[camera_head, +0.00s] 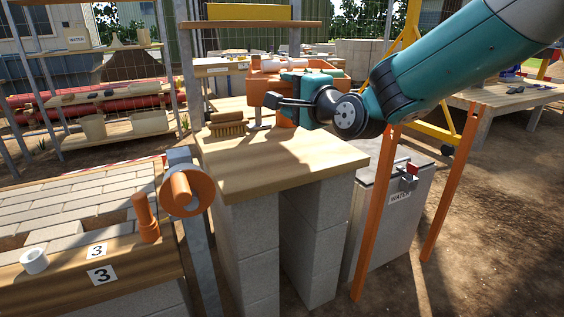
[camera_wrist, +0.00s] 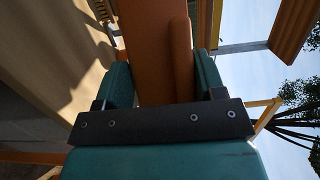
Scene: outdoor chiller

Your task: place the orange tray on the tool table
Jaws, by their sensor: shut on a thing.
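The orange tray (camera_head: 257,87) is at the far end of the wooden-topped table (camera_head: 285,165) in the middle of the head view. My gripper (camera_head: 292,88) is shut on it. In the wrist view, an orange wall of the tray (camera_wrist: 155,50) sits between the two teal fingers (camera_wrist: 160,88). The gripper and arm hide much of the tray, and I cannot tell whether its underside touches the tabletop. Another low table (camera_head: 505,95), with tools on top, stands at the right. Which one is the tool table is not marked.
A brush (camera_head: 227,125) lies at the middle table's left edge. A brick-topped bench (camera_head: 85,215) with an orange peg and white ring is at left. A grey water box (camera_head: 395,215) and orange posts (camera_head: 377,210) stand at right. The middle table's near half is clear.

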